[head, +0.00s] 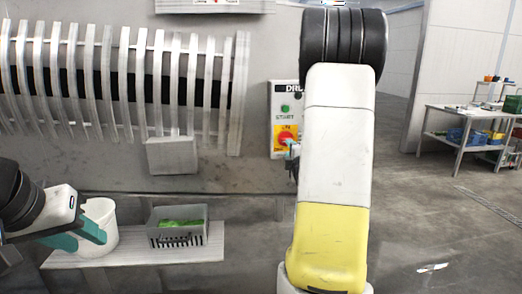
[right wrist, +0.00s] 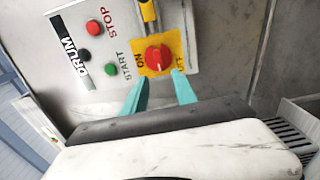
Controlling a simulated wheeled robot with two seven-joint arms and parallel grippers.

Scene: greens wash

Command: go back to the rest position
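My right gripper (right wrist: 160,75) is open in the right wrist view. Its teal fingertips are apart, just below the red rotary knob (right wrist: 157,57) on its yellow plate; I cannot tell if they touch it. In the head view the knob (head: 285,138) shows beside my right arm, which hides most of that gripper. My left gripper (head: 88,240) is at the lower left. Its teal fingers look spread and empty, in front of and overlapping the white bucket (head: 102,213); contact with the bucket is unclear.
A grey basket (head: 206,222) with green leaves stands on a pale shelf (head: 140,256). A cluttered workbench (head: 463,112) is far right; floor between is clear.

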